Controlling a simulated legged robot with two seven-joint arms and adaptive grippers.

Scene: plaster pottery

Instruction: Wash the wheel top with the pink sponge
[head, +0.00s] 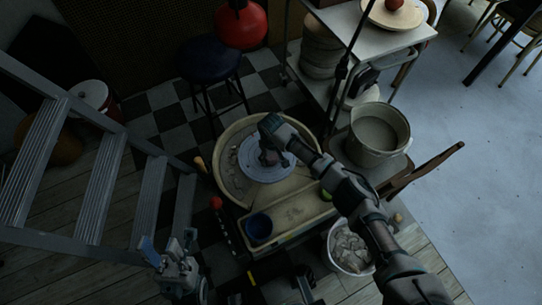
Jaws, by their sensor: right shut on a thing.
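The round grey wheel top (254,171) sits in the cream splash basin (226,178) at the middle of the head view. My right gripper (270,158) reaches in from the lower right and is over the wheel top, low on its surface. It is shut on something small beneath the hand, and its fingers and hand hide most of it. No pink shows clearly, so I cannot make out the sponge itself. My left gripper (169,246) is at the lower left, away from the wheel, with its fingers apart and nothing between them.
A blue cup (259,227) stands on the basin's front ledge. A large bucket (378,133) is right of the wheel, and a white bowl of scraps (350,247) is below it. A metal ladder (95,175) fills the left. A dark stool (209,60) stands behind.

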